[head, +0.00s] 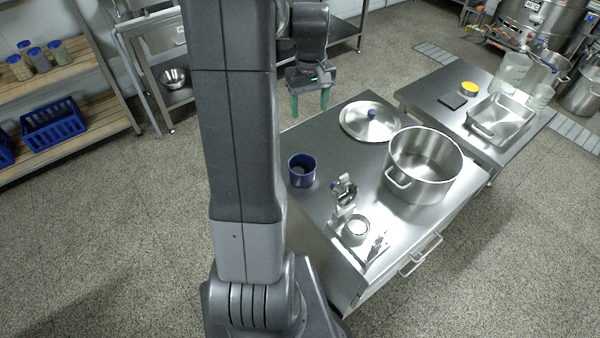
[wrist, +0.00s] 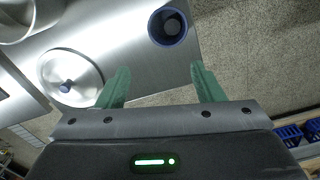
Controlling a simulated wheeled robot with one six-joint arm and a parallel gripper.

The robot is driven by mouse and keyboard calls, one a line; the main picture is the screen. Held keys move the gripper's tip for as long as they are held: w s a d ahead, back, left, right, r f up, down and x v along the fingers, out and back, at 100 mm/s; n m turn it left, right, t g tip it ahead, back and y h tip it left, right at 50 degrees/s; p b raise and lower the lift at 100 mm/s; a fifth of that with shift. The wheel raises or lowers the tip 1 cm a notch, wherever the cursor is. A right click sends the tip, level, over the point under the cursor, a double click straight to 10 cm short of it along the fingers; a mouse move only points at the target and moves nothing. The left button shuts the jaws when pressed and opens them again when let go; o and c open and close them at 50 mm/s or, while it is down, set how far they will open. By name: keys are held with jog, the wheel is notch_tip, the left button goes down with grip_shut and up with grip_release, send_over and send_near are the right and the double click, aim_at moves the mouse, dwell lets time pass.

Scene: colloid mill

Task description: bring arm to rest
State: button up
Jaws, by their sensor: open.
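My gripper (head: 311,98) has green fingers pointing down, held in the air beyond the far left edge of the steel worktable (head: 318,150) in the head view. In the wrist view my gripper (wrist: 160,88) is open, with nothing between its fingers. My arm rises across the left-middle of the head view and hides part of the floor and the table's left side.
A blue cup (head: 302,170), a lid (head: 370,121), a large pot (head: 424,165) and a small metal device (head: 356,230) stand on the worktable. A second table (head: 420,92) holds a steel tray (head: 500,119). Shelves (head: 75,75) stand left; the floor between is clear.

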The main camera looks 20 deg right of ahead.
jog(key=shift+r, duration=0.2)
notch_tip(320, 180, down, 10)
jog(key=p, duration=0.3)
dwell(0.7)
dwell(0.4)
